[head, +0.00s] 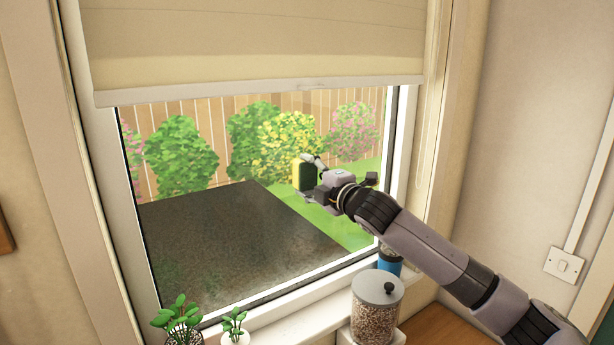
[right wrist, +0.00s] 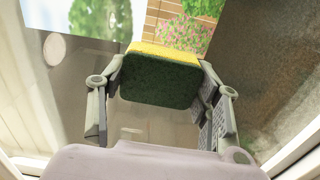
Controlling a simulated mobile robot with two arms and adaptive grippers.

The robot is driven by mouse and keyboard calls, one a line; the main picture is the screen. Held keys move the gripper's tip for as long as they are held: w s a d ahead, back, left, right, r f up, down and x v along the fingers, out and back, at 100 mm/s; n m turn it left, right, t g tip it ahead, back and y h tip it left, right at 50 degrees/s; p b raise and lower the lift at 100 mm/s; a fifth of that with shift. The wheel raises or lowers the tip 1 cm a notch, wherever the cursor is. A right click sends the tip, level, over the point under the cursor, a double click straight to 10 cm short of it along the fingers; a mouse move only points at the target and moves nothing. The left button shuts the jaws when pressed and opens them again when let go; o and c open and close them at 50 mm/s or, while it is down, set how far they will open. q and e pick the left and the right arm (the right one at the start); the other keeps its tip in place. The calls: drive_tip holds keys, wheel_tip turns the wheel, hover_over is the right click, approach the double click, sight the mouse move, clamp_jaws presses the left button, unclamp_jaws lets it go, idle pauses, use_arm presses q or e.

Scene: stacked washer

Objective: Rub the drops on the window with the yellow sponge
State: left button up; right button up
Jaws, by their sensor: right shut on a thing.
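The window (head: 240,235) fills the middle of the head view, with a garden behind its glass. The yellow sponge (head: 297,173) has a dark green side and is held up at the right half of the pane. My right gripper (head: 309,178) is shut on the sponge. In the right wrist view the sponge (right wrist: 160,78) sits between the two fingers of my right gripper (right wrist: 158,95), green side towards the camera. I cannot tell whether the sponge touches the glass. I cannot make out separate drops on the pane. My left gripper is not in view.
A blind (head: 255,45) covers the window's top. On the sill and counter below stand a lidded glass jar (head: 376,312), a blue container (head: 390,262) and two small potted plants (head: 178,318) (head: 233,325). A light switch (head: 564,265) is on the right wall.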

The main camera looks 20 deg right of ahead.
drive_tip(key=shift+s+d+f, duration=0.15)
drive_tip(key=shift+s+d, duration=0.05)
drive_tip(key=shift+s, duration=0.55)
drive_tip(key=shift+s+d+b, duration=0.15)
drive_tip(key=shift+s+b, duration=0.1)
drive_tip(key=shift+s, duration=0.75)
drive_tip(key=shift+s+d+b, duration=0.15)
drive_tip(key=shift+s+b, duration=0.05)
drive_tip(key=shift+s, duration=0.75)
drive_tip(key=s, duration=0.3)
drive_tip(key=shift+d, duration=0.3)
drive_tip(key=shift+b, duration=0.3)
